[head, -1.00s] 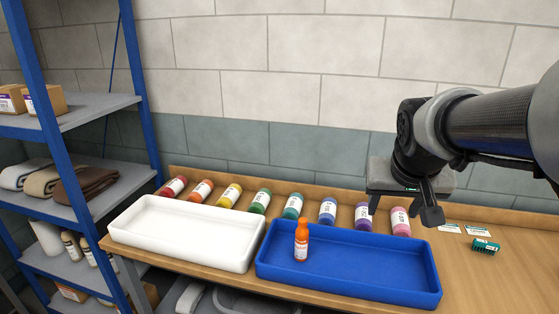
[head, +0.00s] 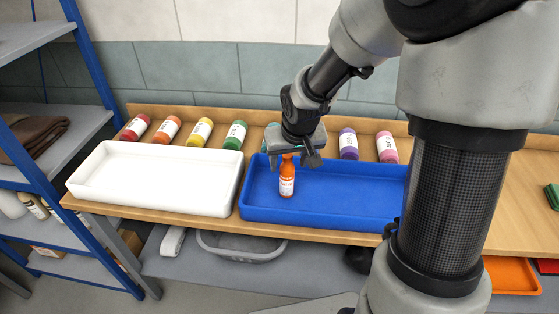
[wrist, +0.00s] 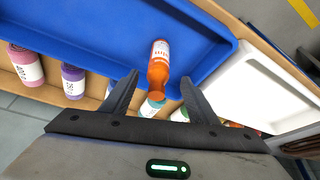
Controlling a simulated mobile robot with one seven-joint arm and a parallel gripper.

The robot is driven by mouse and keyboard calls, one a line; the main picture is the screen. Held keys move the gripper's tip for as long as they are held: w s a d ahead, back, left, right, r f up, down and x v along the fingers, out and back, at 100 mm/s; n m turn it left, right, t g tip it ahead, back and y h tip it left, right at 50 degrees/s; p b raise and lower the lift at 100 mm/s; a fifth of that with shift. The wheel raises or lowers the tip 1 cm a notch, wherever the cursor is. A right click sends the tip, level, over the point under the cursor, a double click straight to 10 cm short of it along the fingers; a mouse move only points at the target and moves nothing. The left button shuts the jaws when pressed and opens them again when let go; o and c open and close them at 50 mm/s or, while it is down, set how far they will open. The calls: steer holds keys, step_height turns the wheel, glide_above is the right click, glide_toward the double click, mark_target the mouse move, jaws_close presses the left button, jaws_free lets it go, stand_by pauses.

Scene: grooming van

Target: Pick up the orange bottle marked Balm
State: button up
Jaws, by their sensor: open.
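The orange bottle (head: 287,180) has a white label and stands upright in the blue tray (head: 340,207), near its left end. My gripper (head: 292,158) is directly above the bottle's top, pointing down. In the wrist view the fingers of my gripper (wrist: 158,88) are spread apart, with the neck of the bottle between or just beyond their tips. Nothing is held.
A white tray (head: 155,205) stands left of the blue tray. Several coloured bottles lie in a row behind the trays, including a red one (head: 136,128) and a green one (head: 235,135). A blue-framed shelf (head: 95,110) is at the left. The white tray looks empty.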

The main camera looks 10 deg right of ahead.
mark_target(287, 174)
steer(key=x, duration=0.2)
steer(key=shift+w+f, duration=0.2)
steer(key=shift+f, duration=0.1)
steer(key=b+x, duration=0.1)
steer(key=x, duration=0.4)
steer(key=shift+s+d+f, duration=0.1)
steer(key=shift+d, duration=0.05)
steer(key=c, duration=1.2)
